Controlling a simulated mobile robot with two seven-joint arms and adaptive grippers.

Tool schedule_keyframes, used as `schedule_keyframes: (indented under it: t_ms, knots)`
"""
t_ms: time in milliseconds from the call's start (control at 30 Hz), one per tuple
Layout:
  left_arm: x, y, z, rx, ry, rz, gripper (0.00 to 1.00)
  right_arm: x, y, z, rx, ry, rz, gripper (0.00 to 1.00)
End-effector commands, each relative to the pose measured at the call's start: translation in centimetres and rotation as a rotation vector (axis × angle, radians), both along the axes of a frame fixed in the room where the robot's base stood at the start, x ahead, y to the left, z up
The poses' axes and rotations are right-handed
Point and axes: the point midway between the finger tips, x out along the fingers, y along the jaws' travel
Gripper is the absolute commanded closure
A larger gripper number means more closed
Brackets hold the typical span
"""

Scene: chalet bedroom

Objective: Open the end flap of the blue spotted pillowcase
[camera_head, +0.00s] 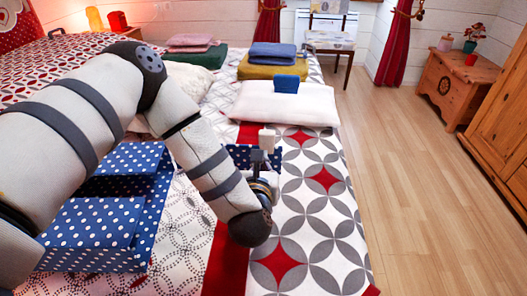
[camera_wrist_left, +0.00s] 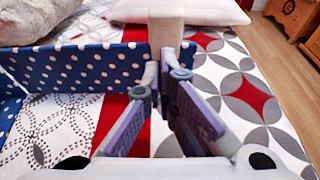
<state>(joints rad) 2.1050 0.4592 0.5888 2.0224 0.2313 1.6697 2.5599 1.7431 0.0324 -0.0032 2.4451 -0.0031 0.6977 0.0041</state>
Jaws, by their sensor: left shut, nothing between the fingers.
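The blue spotted pillowcase (camera_head: 95,222) lies on the bed at the left of the head view, box-like, with raised panels. My left arm hides part of it. A blue spotted strip, seemingly its end flap (camera_head: 238,154), shows right of my arm, beside my left gripper (camera_head: 266,140). In the left wrist view the strip (camera_wrist_left: 85,68) stands up from the left and reaches behind the fingers. My left gripper (camera_wrist_left: 166,32) is shut and empty, its pale fingertips together. I cannot tell whether it touches the flap. My right gripper is not in view.
The bed has a grey, white and red patterned cover (camera_head: 320,215). A white pillow (camera_head: 290,104) lies beyond the gripper, with a small blue item (camera_head: 286,84) at its far edge. Folded textiles (camera_head: 270,64) are stacked behind. Open wooden floor (camera_head: 425,190) is at right.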

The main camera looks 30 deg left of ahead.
Motion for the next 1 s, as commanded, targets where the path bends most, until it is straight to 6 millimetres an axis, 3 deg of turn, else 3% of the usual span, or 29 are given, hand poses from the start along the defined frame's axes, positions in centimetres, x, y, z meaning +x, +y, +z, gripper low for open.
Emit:
schedule_keyframes:
  t_ms: [100, 300, 767, 1000]
  knots:
    - [2.0, 0.9, -0.1, 0.002, -0.003, 0.001, 1.00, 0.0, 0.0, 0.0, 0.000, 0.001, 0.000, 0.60]
    - [3.9, 1.8, -0.1, 0.000, -0.001, 0.000, 1.00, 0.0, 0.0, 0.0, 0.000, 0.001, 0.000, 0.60]
    - [4.8, 2.2, -0.5, 0.001, -0.001, 0.023, 1.00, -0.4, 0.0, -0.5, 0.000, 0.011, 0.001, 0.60]
    - [10.1, 4.6, -1.5, 0.001, 0.005, 0.240, 1.00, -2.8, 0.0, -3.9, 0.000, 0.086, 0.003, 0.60]
